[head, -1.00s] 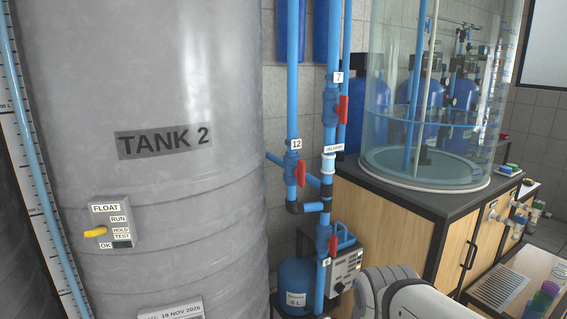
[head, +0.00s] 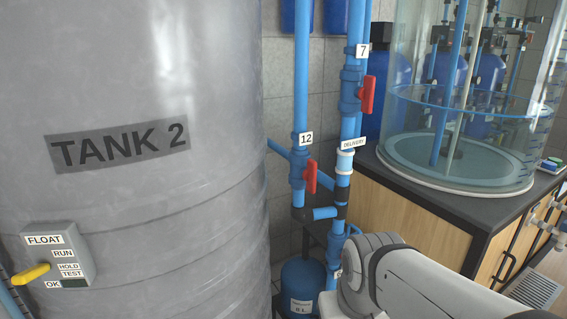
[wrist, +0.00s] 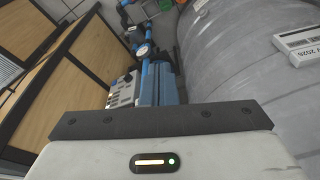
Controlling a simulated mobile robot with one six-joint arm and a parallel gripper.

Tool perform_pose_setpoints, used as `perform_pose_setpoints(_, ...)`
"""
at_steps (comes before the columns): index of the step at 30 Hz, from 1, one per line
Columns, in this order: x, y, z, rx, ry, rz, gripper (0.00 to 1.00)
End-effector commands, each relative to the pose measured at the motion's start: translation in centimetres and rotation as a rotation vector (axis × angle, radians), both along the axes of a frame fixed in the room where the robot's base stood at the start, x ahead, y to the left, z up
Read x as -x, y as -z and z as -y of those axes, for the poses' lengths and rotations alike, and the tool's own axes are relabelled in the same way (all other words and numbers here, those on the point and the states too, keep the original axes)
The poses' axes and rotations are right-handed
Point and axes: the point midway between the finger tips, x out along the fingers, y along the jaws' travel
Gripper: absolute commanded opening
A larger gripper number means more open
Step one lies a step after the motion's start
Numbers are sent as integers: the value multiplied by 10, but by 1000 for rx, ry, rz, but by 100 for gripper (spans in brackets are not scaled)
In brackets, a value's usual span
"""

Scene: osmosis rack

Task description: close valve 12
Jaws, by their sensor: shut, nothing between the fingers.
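Valve 12 (head: 300,172) sits on a vertical blue pipe just right of the grey tank, under a white tag "12" (head: 305,138). Its red lever (head: 311,177) points roughly up and down, along the pipe. My gripper (wrist: 155,122) shows in the wrist view as a dark bar on a white body; it is shut with nothing held. It does not show in the head view, where only my white arm enters at lower right, below and right of valve 12. I cannot make out valve 12 in the wrist view.
Valve 7 with a red lever (head: 367,95) is on the neighbouring delivery pipe, close right of valve 12. Tank 2 (head: 150,200) bulges at left, with a float switch box (head: 58,255). A wooden cabinet (head: 400,215) carrying a clear tank stands at right. A blue vessel (head: 301,280) is below.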

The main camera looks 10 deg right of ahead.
Motion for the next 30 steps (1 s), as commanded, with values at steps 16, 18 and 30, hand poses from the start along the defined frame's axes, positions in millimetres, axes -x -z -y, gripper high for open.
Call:
perform_pose_setpoints(16, -132, -157, -44, 248, -193, 141, 0)
perform_pose_setpoints(18, -154, -187, -57, 297, -212, 180, 0)
perform_pose_setpoints(30, -206, -264, -94, 412, -225, 303, 0)
